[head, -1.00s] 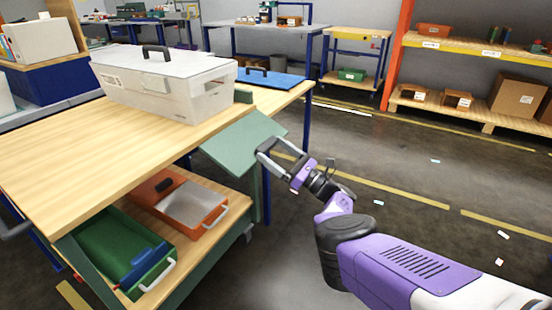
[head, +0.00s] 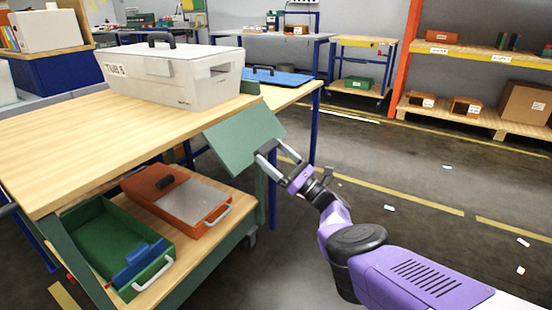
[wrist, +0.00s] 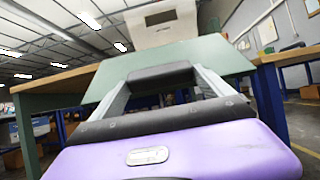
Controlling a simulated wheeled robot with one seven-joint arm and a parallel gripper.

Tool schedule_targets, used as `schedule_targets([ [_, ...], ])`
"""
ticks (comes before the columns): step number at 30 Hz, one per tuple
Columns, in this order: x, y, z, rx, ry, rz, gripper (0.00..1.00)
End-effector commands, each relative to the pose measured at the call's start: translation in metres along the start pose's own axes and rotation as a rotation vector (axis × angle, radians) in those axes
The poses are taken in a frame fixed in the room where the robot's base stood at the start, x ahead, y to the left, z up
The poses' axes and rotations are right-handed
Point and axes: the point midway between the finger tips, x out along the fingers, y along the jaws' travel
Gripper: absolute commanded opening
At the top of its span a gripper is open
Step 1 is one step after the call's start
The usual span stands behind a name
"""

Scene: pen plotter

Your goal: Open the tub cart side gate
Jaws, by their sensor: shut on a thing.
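The tub cart has a pale wooden top (head: 110,135) and a green frame. Its green side gate (head: 235,140) is a flat panel at the cart's right end, tilted down and outward from the top's edge. In the wrist view, the gate (wrist: 222,54) rises behind the fingers (wrist: 165,80). The fingertips' exact contact is partly hidden there.
A white tub (head: 170,78) with a black handle stands on the cart top, close to the gate. The lower shelf holds an orange tray (head: 185,197) and a green tray (head: 95,230). A shelf rack (head: 480,60) stands at the back right. The floor (head: 400,170) right of the cart is mostly clear.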

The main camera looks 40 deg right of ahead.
Motion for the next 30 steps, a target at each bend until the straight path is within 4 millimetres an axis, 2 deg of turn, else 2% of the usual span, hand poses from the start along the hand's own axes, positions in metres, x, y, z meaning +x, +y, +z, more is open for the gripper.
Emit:
schedule_targets([
  [1, -0.004, 0.001, -0.01, 0.0, 0.009, 0.001, 0.18],
  [6, -0.004, 0.001, -0.018, 0.001, 0.01, 0.0, 0.18],
  [25, -0.004, 0.001, -0.023, 0.002, 0.011, 0.0, 0.18],
  [26, -0.004, 0.001, -0.023, 0.002, 0.011, 0.0, 0.95],
  [27, -0.004, 0.001, -0.023, 0.002, 0.01, 0.0, 1.0],
  [30, -0.004, 0.001, -0.022, 0.002, 0.008, 0.0, 1.0],
])
